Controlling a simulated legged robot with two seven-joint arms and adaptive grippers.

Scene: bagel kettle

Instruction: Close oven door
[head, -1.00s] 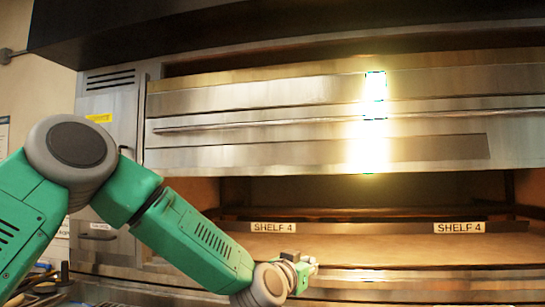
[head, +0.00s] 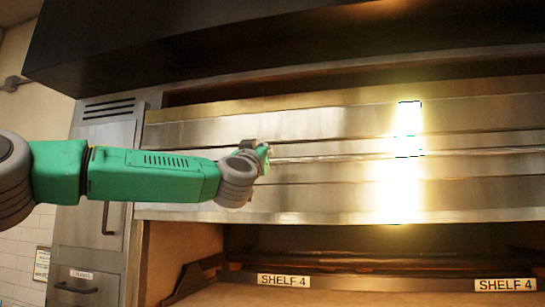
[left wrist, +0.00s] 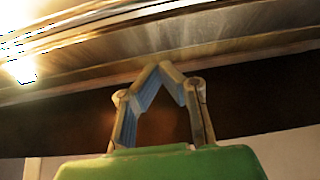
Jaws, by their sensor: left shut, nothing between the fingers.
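The oven door (head: 330,198) is a wide stainless steel panel with a long horizontal handle bar (head: 330,158). It sits above the oven opening, and the shelf inside is exposed below it. My left gripper (head: 266,158) is in front of the door's left part, level with the handle bar; whether it touches the door is unclear. In the left wrist view its two fingertips (left wrist: 166,70) meet, shut and empty, overlapping the metal door (left wrist: 215,55). My right gripper is not in view.
Two labels reading SHELF 4 (head: 284,281) mark the shelf edge inside the opening. A dark hood (head: 200,45) hangs above. A steel side cabinet (head: 95,190) with handles stands left of the oven. A bright reflection glares on the door.

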